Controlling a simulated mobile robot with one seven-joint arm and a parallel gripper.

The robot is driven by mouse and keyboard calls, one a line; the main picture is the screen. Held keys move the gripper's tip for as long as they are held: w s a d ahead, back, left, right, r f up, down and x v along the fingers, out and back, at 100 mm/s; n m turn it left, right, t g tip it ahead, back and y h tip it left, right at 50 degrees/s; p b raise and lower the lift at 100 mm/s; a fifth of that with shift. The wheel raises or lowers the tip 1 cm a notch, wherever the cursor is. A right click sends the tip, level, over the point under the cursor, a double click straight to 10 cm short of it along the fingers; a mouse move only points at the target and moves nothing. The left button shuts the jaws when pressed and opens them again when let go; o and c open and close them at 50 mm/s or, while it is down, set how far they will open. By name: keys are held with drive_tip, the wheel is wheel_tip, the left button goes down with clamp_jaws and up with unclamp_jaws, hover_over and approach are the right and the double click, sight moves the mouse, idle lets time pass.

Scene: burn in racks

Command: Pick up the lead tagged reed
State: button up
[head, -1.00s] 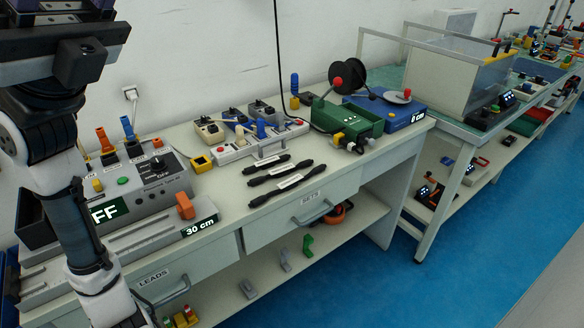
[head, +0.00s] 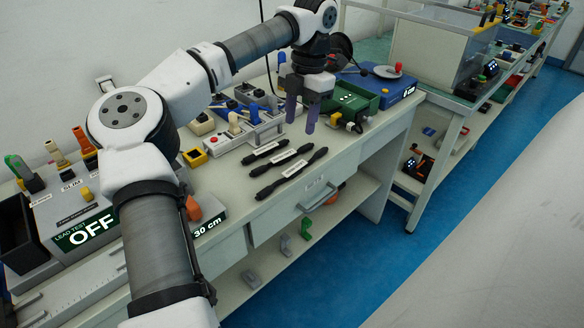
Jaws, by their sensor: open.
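Three dark leads with white tags lie on the bench top, roughly parallel: a back lead (head: 252,158), a middle one whose white tag (head: 284,157) shows, and a front lead (head: 265,192). The tag writing is too small to read, so I cannot tell which is reed. My gripper (head: 301,115) points down with its two purple fingers apart and nothing between them. It appears beyond the leads in the picture, in front of the green box, and looks raised above the bench.
A white socket strip (head: 218,146) stands behind the leads. A green box (head: 354,103) and a blue unit (head: 398,88) stand to the right. Bare bench lies right of the leads.

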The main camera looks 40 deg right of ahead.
hover_over(295, 169)
drive_tip(key=f, duration=0.7)
drive_tip(key=shift+d, duration=0.3)
drive_tip(key=f, duration=0.2)
drive_tip(key=f+p, duration=0.1)
drive_tip(key=f, duration=0.2)
drive_tip(key=shift+a+f, duration=0.2)
drive_tip(key=shift+f, duration=0.15)
clamp_jaws()
